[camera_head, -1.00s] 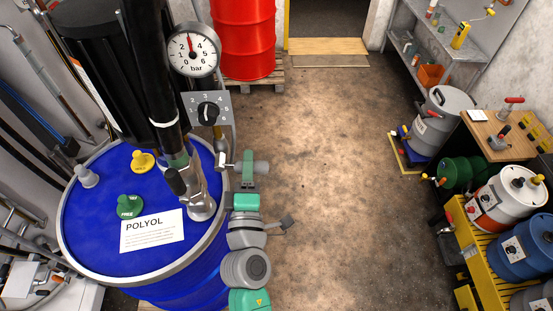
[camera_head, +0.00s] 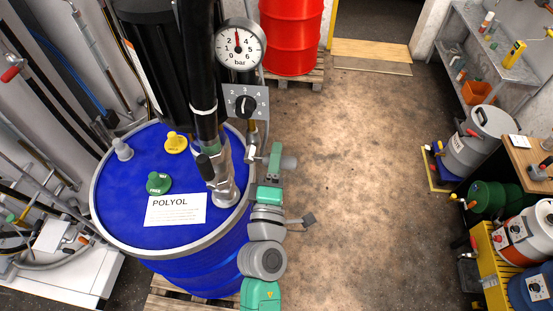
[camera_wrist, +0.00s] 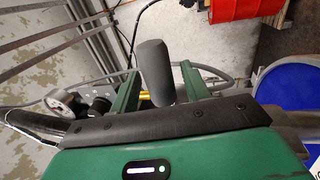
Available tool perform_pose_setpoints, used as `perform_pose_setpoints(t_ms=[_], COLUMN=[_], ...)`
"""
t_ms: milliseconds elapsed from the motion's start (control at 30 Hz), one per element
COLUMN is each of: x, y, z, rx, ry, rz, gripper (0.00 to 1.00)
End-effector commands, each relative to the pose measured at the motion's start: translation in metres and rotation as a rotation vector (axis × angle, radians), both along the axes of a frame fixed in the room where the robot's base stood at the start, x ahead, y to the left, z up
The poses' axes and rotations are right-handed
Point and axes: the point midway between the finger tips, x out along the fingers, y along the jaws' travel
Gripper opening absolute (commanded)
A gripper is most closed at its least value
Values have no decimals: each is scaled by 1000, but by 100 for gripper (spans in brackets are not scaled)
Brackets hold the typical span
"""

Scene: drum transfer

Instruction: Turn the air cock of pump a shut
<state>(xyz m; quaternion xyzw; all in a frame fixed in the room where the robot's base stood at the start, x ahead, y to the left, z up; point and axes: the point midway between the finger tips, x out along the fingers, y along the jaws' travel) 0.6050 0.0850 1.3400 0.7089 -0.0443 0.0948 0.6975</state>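Pump a is most likely the black pump (camera_head: 203,95) on the blue POLYOL drum (camera_head: 118,205); no pump letter is readable. Its air line has a round bar gauge (camera_head: 240,44), a grey regulator plate with a black knob (camera_head: 245,106) and a brass fitting (camera_head: 252,128) below. My gripper (camera_head: 275,160) is just right of this fitting, beside the drum's rim. In the wrist view, the green fingers of my gripper (camera_wrist: 157,92) stand apart. A dark grey rounded handle (camera_wrist: 154,65), apparently the cock's lever, shows between them with brass behind. Contact and the cock's body are hidden.
Yellow (camera_head: 175,142) and green (camera_head: 158,183) plugs stand on the drum lid. A red drum (camera_head: 290,35) stands on a pallet behind. Hoses and pipes crowd the left wall. The floor (camera_head: 370,180) to the right is clear up to the drums and shelf.

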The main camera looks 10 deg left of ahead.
Motion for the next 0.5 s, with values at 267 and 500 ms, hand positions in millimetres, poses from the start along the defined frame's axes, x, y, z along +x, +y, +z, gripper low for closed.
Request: perform_pose_setpoints(t_ms=[267, 500], x=[-15, -62], y=[-1, -4], z=[-5, -15], rx=[1, 1], ry=[3, 3], rz=[-1, -1], gripper=[47, 47])
